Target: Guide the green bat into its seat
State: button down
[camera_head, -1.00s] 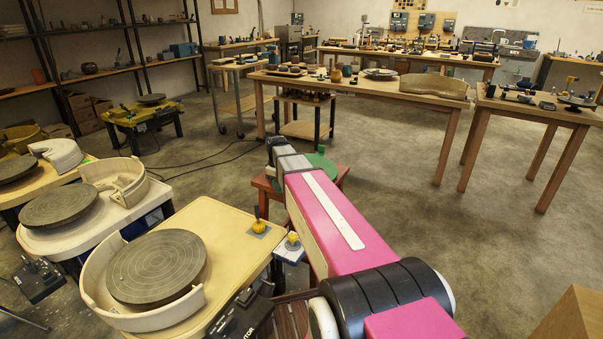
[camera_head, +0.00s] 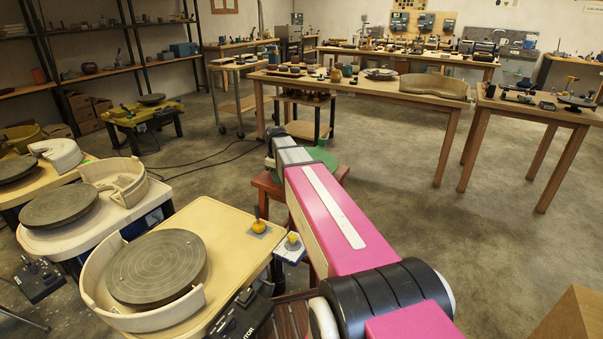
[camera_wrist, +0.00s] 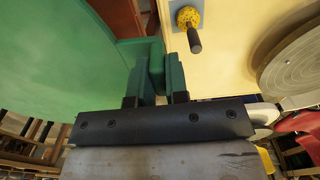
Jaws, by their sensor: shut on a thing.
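The green bat (camera_head: 322,157) shows in the head view beyond the end of my arm, over a reddish stool, partly hidden by the arm. I cannot tell whether it rests on the stool. In the wrist view the bat (camera_wrist: 50,75) is a large green disc filling the left side. A green block at its edge sits between the fingers of my gripper (camera_wrist: 156,80), which is shut on it. In the head view my arm hides the gripper. I cannot make out the bat's seat.
The reddish stool (camera_head: 268,188) stands beside a cream wheel table (camera_head: 222,232) carrying a grey wheel head (camera_head: 158,266). A yellow knob (camera_head: 259,226) sits on that table's edge, close to my gripper in the wrist view (camera_wrist: 188,18). Open floor lies to the right.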

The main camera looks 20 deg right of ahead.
jog(key=shift+r, duration=0.85)
jog(key=s+r+m, duration=0.9)
jog(key=s+r, duration=0.1)
jog(key=s, duration=0.2)
jog(key=shift+r, duration=0.3)
